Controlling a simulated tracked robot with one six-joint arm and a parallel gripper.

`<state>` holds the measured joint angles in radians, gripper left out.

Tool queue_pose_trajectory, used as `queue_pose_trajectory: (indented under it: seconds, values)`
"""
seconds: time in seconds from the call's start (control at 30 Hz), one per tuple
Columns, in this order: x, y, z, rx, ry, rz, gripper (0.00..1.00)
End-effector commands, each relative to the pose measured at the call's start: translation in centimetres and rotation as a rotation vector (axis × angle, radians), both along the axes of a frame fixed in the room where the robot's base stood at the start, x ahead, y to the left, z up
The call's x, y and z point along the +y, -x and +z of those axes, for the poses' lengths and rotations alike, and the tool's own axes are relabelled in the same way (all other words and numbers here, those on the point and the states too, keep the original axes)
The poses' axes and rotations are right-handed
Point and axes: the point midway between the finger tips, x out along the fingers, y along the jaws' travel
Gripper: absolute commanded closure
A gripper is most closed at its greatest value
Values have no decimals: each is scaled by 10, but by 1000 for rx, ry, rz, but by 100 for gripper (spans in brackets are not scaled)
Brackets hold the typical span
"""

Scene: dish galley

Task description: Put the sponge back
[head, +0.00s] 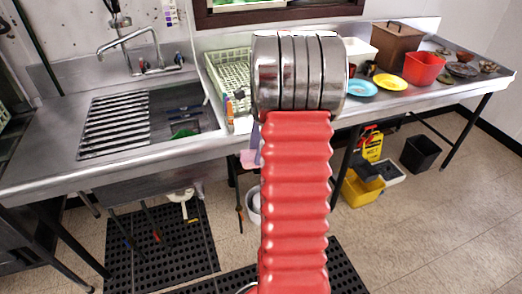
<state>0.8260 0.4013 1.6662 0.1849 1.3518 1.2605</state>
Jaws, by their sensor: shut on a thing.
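My arm stands in the middle of the head view, with a red ribbed sleeve and a shiny metal joint at its top. My gripper's fingers do not show; the arm hides whatever is behind it. I cannot make out a sponge. A small green item (185,133) lies in the sink basin (208,118), too small to name. Small items (228,108) stand on the counter by the sink's right edge, partly hidden by the arm.
A slatted rack (115,122) covers the sink's left side, below the faucet (128,42). A pale green dish rack (230,72) stands behind. Right of the arm are a blue plate (361,88), yellow plate (390,82), red tub (423,68) and brown box (397,45).

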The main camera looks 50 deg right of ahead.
Motion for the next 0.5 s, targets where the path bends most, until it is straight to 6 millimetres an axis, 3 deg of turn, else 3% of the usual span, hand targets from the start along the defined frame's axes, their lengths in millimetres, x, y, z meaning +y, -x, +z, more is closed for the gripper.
queue_pose_trajectory:
  seconds: [0.27,0.5]
  values:
    - [26,-30,-4,2,0,553,72]
    - [62,-65,-9,1,-1,1057,72]
